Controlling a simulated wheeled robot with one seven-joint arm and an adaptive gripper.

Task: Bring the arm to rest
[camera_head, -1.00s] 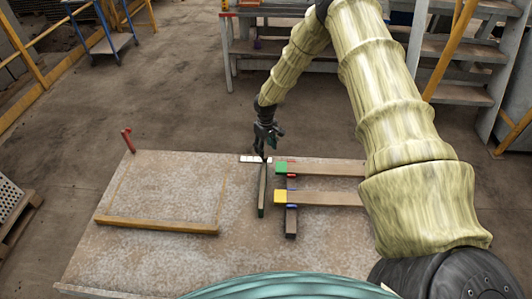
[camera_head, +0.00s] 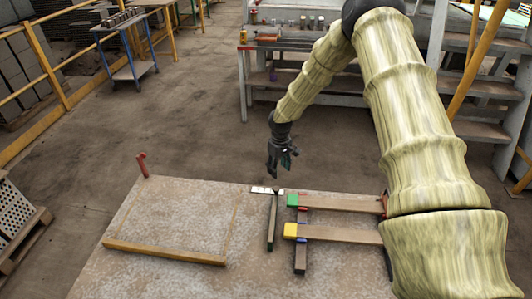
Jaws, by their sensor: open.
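My gripper (camera_head: 279,160) is open and empty. It hangs at the end of my sleeved arm, over the far edge of the worktable (camera_head: 165,275). Below it a dark bar (camera_head: 271,222) lies on the table, with a white marked strip (camera_head: 266,190) at its far end. The gripper appears apart from both. To the right are two wooden bars, one with a green end block (camera_head: 292,200) and one with a yellow end block (camera_head: 290,230). They lie across another dark bar (camera_head: 300,258).
A wooden strip (camera_head: 163,252) borders the outlined area at the table's left. A red post (camera_head: 142,164) stands at the far left corner. Behind are a bench (camera_head: 285,40), metal steps (camera_head: 480,130) and a blue-legged trolley (camera_head: 125,50). Open floor lies beyond the table.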

